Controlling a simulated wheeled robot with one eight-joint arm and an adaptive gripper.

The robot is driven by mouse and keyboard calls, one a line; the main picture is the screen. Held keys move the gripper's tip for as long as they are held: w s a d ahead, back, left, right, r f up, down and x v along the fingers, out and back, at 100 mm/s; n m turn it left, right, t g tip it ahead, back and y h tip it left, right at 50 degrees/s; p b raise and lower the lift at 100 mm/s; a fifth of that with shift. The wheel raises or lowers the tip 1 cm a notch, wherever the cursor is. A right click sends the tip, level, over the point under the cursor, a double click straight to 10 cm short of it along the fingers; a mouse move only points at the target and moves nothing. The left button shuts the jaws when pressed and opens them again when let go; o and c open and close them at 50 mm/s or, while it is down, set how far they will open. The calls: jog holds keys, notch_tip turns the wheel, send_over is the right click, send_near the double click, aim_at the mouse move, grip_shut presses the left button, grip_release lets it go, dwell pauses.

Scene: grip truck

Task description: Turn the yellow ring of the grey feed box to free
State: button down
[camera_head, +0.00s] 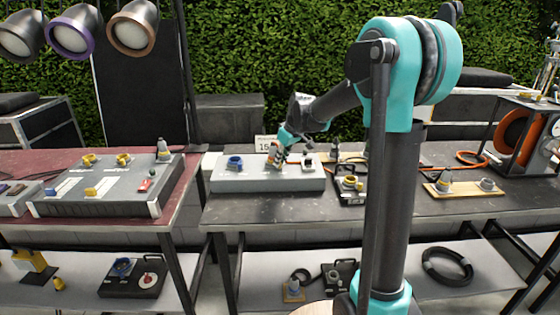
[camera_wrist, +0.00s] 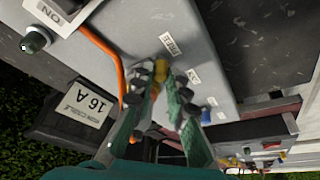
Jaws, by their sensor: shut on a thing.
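The grey feed box (camera_head: 262,184) sits on the dark bench in the middle of the head view. It fills the upper middle of the wrist view (camera_wrist: 120,30). In the wrist view the yellow ring (camera_wrist: 161,68) is on the box, between my fingertips and partly hidden by them. A label reading FREE (camera_wrist: 171,43) is beside the ring, with two smaller labels further right. My gripper (camera_wrist: 162,78) is shut on the ring. In the head view my gripper (camera_head: 281,160) is at the box top, and the ring is mostly hidden there.
A blue socket (camera_head: 234,162) is on the box left of my gripper. In the wrist view an orange cable (camera_wrist: 112,58) runs close to my fingers, near a 16 A sign (camera_wrist: 82,103). The bench front is clear.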

jog(key=c, duration=1.5)
grip_release()
jog(key=v, duration=1.2)
jog(key=shift+w, duration=0.15)
